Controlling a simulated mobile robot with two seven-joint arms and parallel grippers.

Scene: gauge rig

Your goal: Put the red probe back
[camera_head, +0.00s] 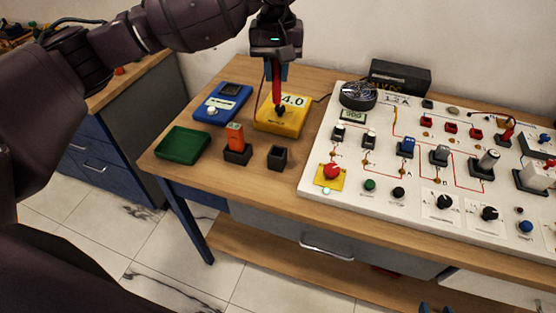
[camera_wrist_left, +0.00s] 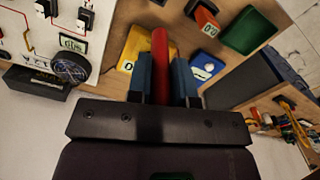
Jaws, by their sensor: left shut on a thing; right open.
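The red probe (camera_head: 276,88) is upright in my left gripper (camera_head: 277,72), between its blue fingers. Its lower end is over the yellow meter (camera_head: 268,126), near the black dial. I cannot tell whether it touches the meter. The meter's display reads 4.0. In the left wrist view the red probe (camera_wrist_left: 160,62) stands between the fingers of the left gripper (camera_wrist_left: 161,78), with the yellow meter (camera_wrist_left: 134,48) behind it. The tips of my right gripper (camera_head: 436,308) show at the bottom edge of the head view, apart and empty.
A green tray (camera_head: 182,146), a blue meter (camera_head: 222,103), an orange device in a black holder (camera_head: 237,156) and an empty black holder (camera_head: 277,157) stand on the left part of the table. A white panel (camera_head: 410,180) with switches and knobs fills the right. A black box (camera_head: 400,78) stands behind.

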